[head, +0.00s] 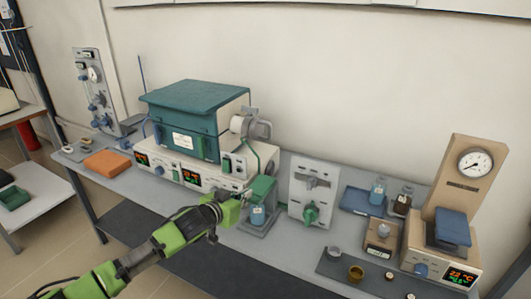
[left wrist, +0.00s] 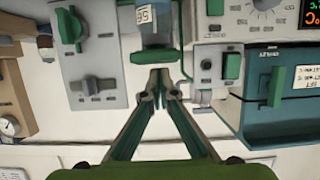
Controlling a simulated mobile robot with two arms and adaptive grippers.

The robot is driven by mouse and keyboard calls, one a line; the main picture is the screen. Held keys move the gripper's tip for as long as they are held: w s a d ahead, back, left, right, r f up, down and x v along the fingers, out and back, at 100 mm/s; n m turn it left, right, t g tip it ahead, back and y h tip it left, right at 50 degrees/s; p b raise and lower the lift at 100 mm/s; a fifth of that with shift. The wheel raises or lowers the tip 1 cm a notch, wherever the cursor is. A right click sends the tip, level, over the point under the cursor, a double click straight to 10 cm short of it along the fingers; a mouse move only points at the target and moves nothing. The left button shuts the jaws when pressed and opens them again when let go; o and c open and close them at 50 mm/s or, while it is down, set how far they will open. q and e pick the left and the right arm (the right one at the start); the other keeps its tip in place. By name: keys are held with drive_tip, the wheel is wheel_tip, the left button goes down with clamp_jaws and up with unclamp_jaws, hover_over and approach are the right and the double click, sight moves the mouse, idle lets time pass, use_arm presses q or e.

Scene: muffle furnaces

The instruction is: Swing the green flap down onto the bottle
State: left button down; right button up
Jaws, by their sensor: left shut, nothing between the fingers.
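The green flap (head: 263,188) sits at the top of a small grey stand, directly above a blue labelled bottle (head: 258,216). I cannot tell whether the flap touches the bottle. My left gripper (head: 243,198) is close to the left side of the flap in the head view, shut and empty. In the left wrist view, which looks upside down, the fingertips (left wrist: 158,92) are together just below a green part (left wrist: 157,56), probably the flap. The bottle (left wrist: 156,28) shows beyond that part with its white label. My right gripper is not in view.
A furnace with a green lid (head: 190,97) stands behind and left of the stand. A white panel with a green knob (head: 311,212) stands to its right. An orange block (head: 107,162) lies at the left, and a gauge stand (head: 477,163) stands at the right.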

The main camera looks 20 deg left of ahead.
use_arm(q)
drive_tip(key=shift+s+f+b, duration=0.15)
drive_tip(key=shift+f+b, duration=0.2)
drive_tip(key=shift+f, duration=0.25)
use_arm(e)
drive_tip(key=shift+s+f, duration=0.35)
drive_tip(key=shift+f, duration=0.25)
use_arm(q)
drive_tip(key=shift+f, duration=0.15)
